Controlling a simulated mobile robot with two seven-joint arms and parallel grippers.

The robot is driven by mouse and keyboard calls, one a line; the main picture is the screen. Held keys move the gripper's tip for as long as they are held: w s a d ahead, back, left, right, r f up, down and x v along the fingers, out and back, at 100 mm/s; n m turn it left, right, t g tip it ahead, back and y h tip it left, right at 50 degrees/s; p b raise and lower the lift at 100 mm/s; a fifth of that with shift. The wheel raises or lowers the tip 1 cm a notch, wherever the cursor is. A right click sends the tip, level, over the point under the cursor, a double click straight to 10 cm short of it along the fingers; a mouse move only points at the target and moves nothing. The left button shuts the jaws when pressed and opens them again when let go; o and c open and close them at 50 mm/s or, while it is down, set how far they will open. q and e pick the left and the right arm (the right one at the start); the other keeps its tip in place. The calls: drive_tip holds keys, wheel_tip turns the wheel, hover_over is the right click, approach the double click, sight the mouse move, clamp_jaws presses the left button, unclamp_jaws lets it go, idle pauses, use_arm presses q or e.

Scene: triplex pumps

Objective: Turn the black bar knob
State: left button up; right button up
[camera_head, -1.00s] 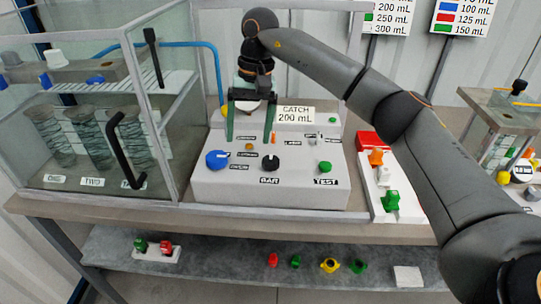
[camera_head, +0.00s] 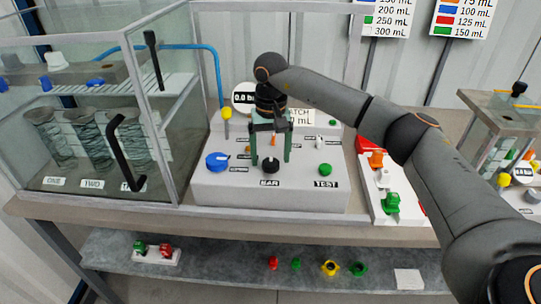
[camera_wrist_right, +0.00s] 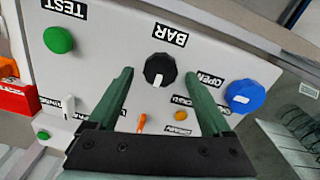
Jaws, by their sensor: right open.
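The black bar knob (camera_head: 270,166) is on the sloped grey control panel (camera_head: 225,190), above the BAR label. In the right wrist view the black bar knob (camera_wrist_right: 160,69) is round with a white pointer mark. My right gripper (camera_head: 271,161) has green fingers spread to either side of the knob in the head view. In the right wrist view my right gripper (camera_wrist_right: 158,75) is open and empty, one fingertip left and one right of the knob, with gaps on both sides. I cannot tell how far the tips are from the panel. My left gripper is not in view.
A blue knob (camera_head: 217,161) and a green TEST button (camera_head: 325,169) flank the bar knob. A yellow handle (camera_head: 227,118) and a round gauge (camera_head: 243,97) stand behind. A glass cabinet (camera_head: 160,110) borders the panel on the left. A tray (camera_head: 385,213) with coloured parts lies right.

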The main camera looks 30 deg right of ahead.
drive_tip(key=shift+f, duration=0.35)
drive_tip(key=shift+c, duration=0.4)
clamp_jaws()
